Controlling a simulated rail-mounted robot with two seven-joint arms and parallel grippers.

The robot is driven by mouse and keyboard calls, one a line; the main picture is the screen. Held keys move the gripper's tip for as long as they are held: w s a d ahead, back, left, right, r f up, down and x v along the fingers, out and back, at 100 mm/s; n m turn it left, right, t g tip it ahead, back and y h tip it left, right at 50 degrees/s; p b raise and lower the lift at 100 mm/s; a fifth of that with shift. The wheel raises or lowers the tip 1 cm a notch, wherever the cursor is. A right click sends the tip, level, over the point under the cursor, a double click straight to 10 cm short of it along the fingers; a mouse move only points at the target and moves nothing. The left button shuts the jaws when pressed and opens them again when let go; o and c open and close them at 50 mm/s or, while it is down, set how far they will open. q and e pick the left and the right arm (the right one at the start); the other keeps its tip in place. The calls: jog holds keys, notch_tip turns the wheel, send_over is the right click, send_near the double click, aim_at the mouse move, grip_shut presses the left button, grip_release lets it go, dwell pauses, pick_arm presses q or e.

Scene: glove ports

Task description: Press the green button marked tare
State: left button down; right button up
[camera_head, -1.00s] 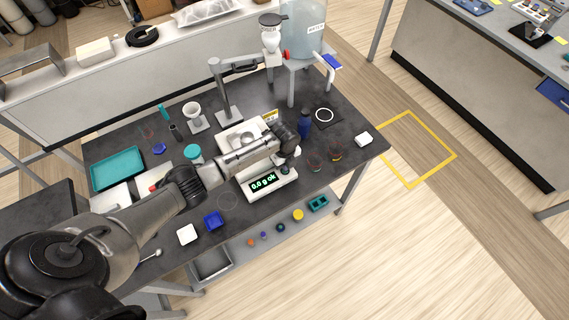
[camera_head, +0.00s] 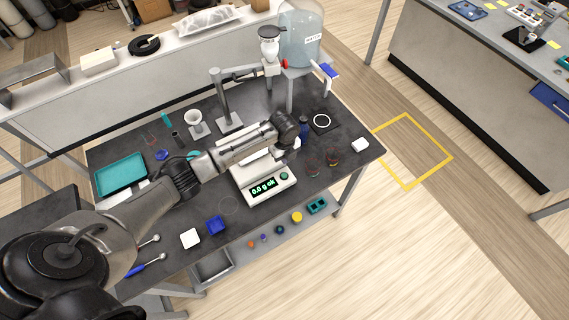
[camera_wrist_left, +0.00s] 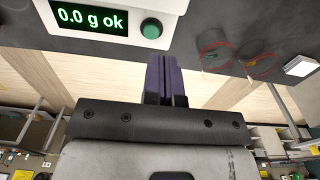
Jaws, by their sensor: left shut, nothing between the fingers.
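A white scale (camera_head: 247,188) stands on the dark table, its display (camera_head: 264,187) reading "0.0 g ok". A round green button (camera_head: 284,176) sits to the right of the display. In the left wrist view the green button (camera_wrist_left: 151,28) is at the top, just above the fingertips, beside the display (camera_wrist_left: 88,18). No marking on the button is readable. My left gripper (camera_wrist_left: 166,64) is shut and empty, its purple-grey fingers apart from the button in the picture. In the head view my left gripper (camera_head: 297,142) is over the back right of the scale. My right gripper is not in view.
A metal stand (camera_head: 228,115) rises behind my arm.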

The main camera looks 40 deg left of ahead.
pick_arm(q)
jog(key=shift+w+r, duration=0.1)
jog(key=shift+r, duration=2.75)
